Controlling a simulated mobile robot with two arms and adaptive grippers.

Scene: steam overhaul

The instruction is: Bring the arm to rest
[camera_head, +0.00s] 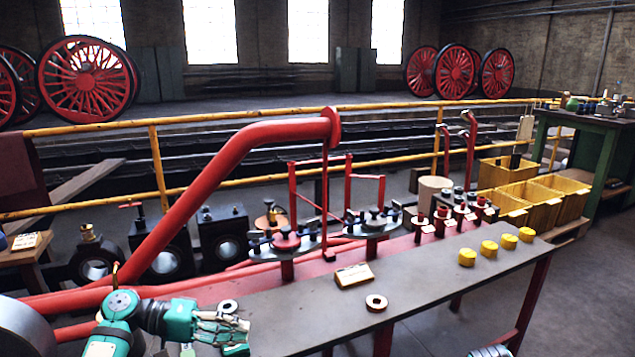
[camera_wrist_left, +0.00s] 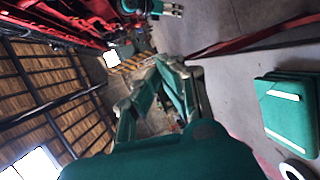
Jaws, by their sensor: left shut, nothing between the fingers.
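My left arm comes in from the lower left of the head view, with teal and grey links. My left gripper (camera_head: 240,325) is shut and empty, at the near left edge of the grey bench top (camera_head: 330,315). A pale ring lies beside it (camera_head: 228,306). In the left wrist view, large teal parts of my own body fill the lower middle.
Several yellow caps (camera_head: 489,248) stand farther right. A thick red pipe (camera_head: 215,180) rises behind my left arm. Yellow bins (camera_head: 545,205) stand at right. The bench's near middle is clear.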

